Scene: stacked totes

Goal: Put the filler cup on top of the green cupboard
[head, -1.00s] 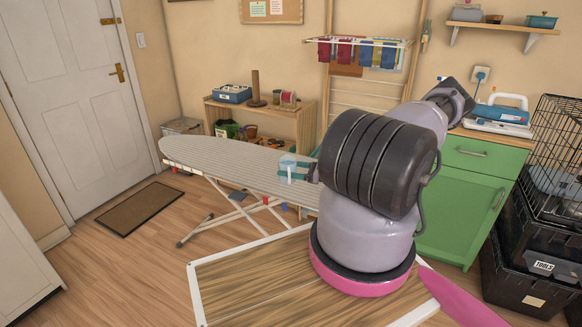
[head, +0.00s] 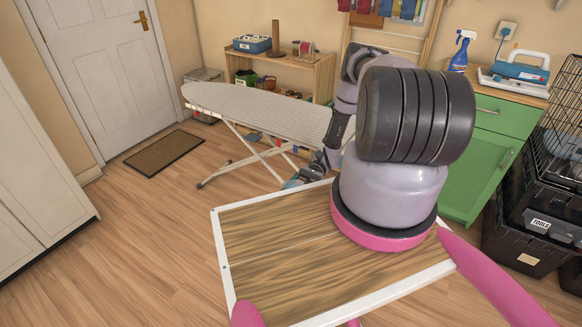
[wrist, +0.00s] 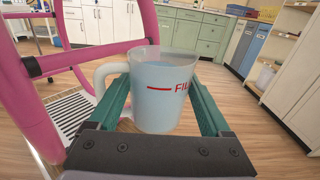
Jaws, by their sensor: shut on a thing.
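The filler cup (wrist: 158,100) is a translucent jug with a handle at its left, a red line and red lettering, and pale liquid inside. In the wrist view it stands upright between the teal fingers of my gripper (wrist: 163,88), which is shut on it. In the head view my gripper (head: 293,182) is low, beyond the far edge of the wooden tray surface and in front of the ironing board; the cup is hidden there. The green cupboard (head: 472,178) stands at the right, well apart from my gripper, its wooden top partly hidden by my arm.
A blue spray bottle (head: 460,52) and a blue-and-white iron (head: 520,72) occupy the cupboard top. Black crates (head: 530,225) and a wire cage (head: 562,125) stand right of it. The ironing board (head: 260,112) is behind my gripper.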

